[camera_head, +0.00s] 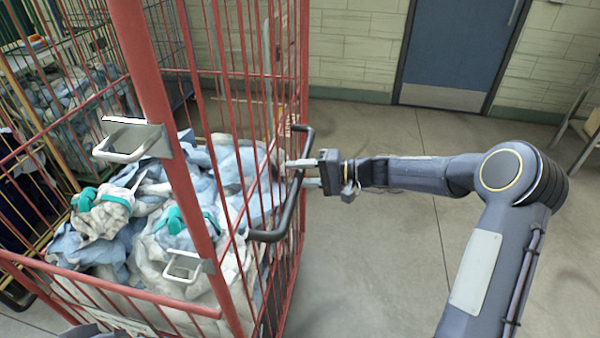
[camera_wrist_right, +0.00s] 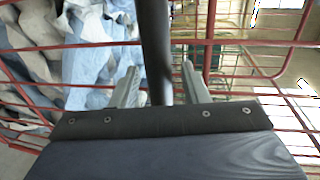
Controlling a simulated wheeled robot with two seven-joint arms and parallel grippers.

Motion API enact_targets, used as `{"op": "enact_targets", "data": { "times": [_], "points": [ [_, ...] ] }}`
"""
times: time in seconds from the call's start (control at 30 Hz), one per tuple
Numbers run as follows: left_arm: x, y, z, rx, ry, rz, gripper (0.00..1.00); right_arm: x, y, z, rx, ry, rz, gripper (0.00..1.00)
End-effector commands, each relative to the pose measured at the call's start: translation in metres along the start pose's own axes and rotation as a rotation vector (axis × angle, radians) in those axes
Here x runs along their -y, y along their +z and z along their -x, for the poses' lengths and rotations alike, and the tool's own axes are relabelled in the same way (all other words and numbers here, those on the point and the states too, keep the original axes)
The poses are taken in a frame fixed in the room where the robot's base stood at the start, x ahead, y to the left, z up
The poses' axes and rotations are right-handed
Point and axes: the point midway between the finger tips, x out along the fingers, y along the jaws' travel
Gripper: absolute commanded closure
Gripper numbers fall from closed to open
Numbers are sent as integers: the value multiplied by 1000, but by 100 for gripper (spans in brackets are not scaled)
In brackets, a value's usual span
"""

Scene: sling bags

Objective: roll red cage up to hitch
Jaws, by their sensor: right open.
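The red cage (camera_head: 300,60) fills the left and middle of the head view, a tall barred cart full of blue and white cloth bags (camera_head: 170,240). A black handle (camera_head: 288,212) stands out from its right side. My right gripper (camera_head: 300,173) is open at this handle. In the right wrist view the handle (camera_wrist_right: 156,45) runs between the two parted fingers (camera_wrist_right: 160,90); I cannot tell whether they touch it. Metal loops (camera_head: 127,142) sit on the near red post. My left gripper is not clearly seen. I cannot make out the hitch.
A yellow-framed cage (camera_head: 20,95) with more bags stands at the far left. A blue door (camera_head: 455,55) is in the back wall. A ladder-like frame (camera_head: 580,110) stands at the right edge. Concrete floor (camera_head: 365,250) is clear right of the cage.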

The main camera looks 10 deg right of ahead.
Motion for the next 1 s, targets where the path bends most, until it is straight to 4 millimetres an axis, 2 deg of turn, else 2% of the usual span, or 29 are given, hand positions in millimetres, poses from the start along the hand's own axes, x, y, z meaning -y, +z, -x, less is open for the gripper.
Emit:
{"op": "enact_targets", "data": {
  "times": [0.1, 0.4, 0.77, 0.87, 1.0],
  "points": [
    [0, 0, 0, 0, 0, 0, 100, 0, 0, 0, 0, 0, 0, 62],
    [0, 0, 0, 0, 0, 0, 100, 0, 0, 0, 0, 0, 0, 100],
    [1, 2, -3, 0, 0, 0, 100, 0, 0, -5, 2, 0, 0, 100],
    [3, 4, -7, 0, 0, 0, 100, 1, 1, -15, 3, -1, 1, 100],
    [8, 9, -17, 0, 0, 0, 100, 5, 2, -41, 7, -5, 3, 100]
  ]
}}
